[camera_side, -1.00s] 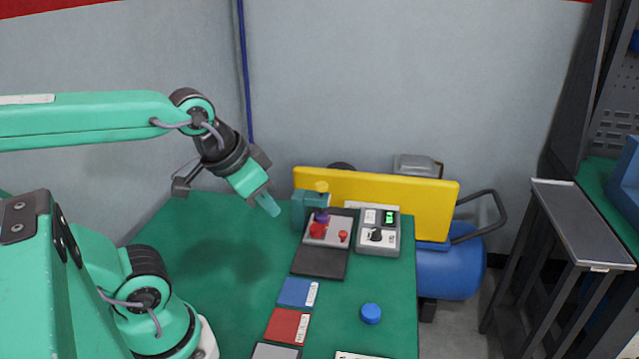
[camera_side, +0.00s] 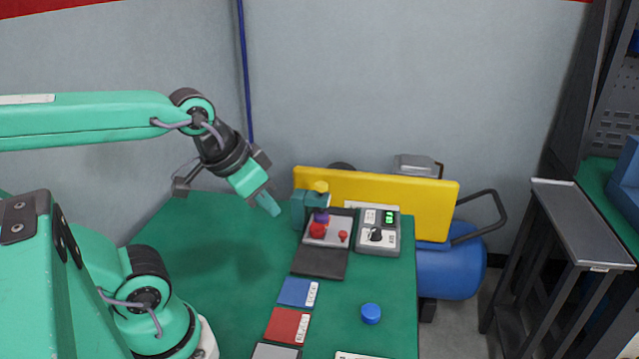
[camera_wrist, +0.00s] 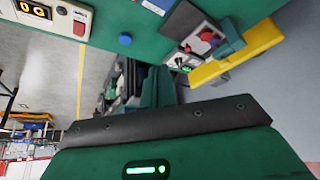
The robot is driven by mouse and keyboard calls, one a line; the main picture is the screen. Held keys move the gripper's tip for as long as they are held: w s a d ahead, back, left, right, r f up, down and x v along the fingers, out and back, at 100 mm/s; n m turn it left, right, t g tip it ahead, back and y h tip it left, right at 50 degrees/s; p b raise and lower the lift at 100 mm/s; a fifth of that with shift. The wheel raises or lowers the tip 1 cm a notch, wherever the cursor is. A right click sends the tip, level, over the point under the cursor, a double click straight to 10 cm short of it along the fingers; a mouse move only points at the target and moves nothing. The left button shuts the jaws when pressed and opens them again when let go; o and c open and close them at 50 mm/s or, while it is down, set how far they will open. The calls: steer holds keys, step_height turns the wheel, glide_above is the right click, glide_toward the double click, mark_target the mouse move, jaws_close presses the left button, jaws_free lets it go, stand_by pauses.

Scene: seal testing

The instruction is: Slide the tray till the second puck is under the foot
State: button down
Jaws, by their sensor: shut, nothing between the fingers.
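A grey tray (camera_side: 330,228) sits on a dark base plate (camera_side: 320,263) at the far end of the green table. A larger red puck (camera_side: 318,230) is at its left and a smaller red piece (camera_side: 343,236) at its right. A teal press (camera_side: 305,210) with a yellow top stands at the tray's far left. A purple piece (camera_side: 321,216) shows beneath it; I cannot tell whether it is the foot or a puck. The tray also shows in the wrist view (camera_wrist: 200,46). My gripper (camera_side: 268,204) is shut and empty, above the table left of the press.
A grey control box (camera_side: 378,240) with a green display stands right of the tray. A yellow panel (camera_side: 430,205) stands behind them. A blue cap (camera_side: 371,313), a blue card (camera_side: 298,292) and a red card (camera_side: 287,325) lie nearer. The table's left part is clear.

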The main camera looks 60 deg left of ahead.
steer(key=c, duration=2.2)
jaws_free()
steer(key=c, duration=1.5)
jaws_free()
steer(key=shift+w, duration=0.1)
steer(key=shift+o, duration=1.2)
steer(key=shift+w+r, duration=0.1)
steer(key=shift+w, duration=0.05)
steer(key=w+a+f+n+g, duration=0.1)
steer(key=w+a+n+g, duration=0.1)
steer(key=w+n, duration=0.35)
steer(key=w+a+f+n+g, duration=0.1)
steer(key=w+a+f+n, duration=0.1)
steer(key=w+n, duration=0.35)
steer(key=w+a+f+n+g, duration=0.1)
steer(key=w+f+n, duration=0.1)
steer(key=w+f, duration=0.1)
steer(key=w+a+f+n, duration=0.1)
steer(key=w+f+n, duration=0.1)
steer(key=w+f, duration=0.2)
steer(key=w+a+f+n+g, duration=0.1)
steer(key=w+a+f+n, duration=0.1)
steer(key=w+f+n, duration=0.1)
steer(key=shift+w+f+g, duration=0.2)
steer(key=shift+w+g, duration=0.1)
steer(key=shift+w, duration=0.4)
